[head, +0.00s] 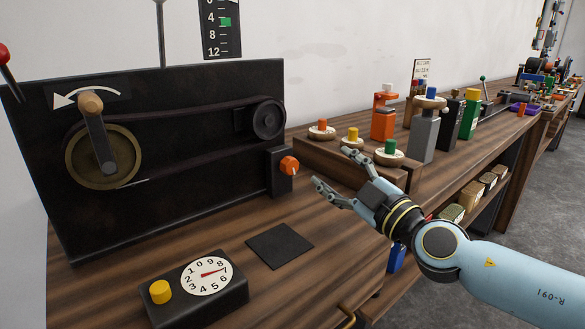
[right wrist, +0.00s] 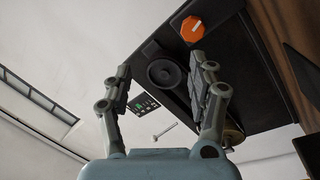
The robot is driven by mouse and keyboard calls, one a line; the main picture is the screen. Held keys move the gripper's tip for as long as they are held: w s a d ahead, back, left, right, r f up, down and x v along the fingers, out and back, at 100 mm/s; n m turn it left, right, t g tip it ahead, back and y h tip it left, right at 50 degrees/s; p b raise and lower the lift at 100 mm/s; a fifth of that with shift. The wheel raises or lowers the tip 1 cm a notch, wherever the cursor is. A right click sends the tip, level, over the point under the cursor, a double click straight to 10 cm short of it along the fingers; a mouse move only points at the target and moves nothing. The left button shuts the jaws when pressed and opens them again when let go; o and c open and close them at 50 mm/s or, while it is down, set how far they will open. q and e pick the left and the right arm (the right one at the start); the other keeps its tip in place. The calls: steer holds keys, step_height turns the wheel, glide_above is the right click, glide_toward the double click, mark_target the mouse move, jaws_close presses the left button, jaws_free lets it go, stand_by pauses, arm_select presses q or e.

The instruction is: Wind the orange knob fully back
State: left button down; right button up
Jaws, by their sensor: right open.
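The orange knob (head: 289,165) sits on a small black box at the right end of the black belt-and-crank panel (head: 190,90). In the right wrist view the knob (right wrist: 193,29) shows as an orange octagon near the top, beyond the fingertips. My right gripper (head: 330,172) is open and empty, a little right of the knob and apart from it. Its two fingers (right wrist: 162,78) are spread in the right wrist view. My left gripper is not in view.
A dial box with a yellow button (head: 160,291) stands at the bench front, near a dark square pad (head: 280,246). Small knobbed discs (head: 389,152) and an orange block (head: 383,122) stand behind my right gripper. A crank handle (head: 91,105) is on the panel's left.

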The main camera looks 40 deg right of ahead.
mark_target(293, 168)
steer(key=f+n+y, duration=0.1)
steer(key=f, duration=0.1)
steer(key=w+f+n+g+y, duration=0.1)
steer(key=shift+w+a+n+y, duration=0.1)
steer(key=shift+a+n+y, duration=0.2)
steer(key=shift+a, duration=0.05)
steer(key=shift+w+f, duration=0.15)
steer(key=shift+w, duration=0.05)
steer(key=w+b, duration=0.1)
steer(key=w, duration=0.5)
steer(key=w+a+b, duration=0.1)
steer(key=w, duration=0.2)
steer(key=shift+w+f+b, duration=0.15)
steer(key=shift+w+b, duration=0.1)
steer(key=shift+b, duration=0.05)
steer(key=shift+w, duration=0.45)
steer(key=shift+c, duration=0.3)
steer(key=c, duration=1.1)
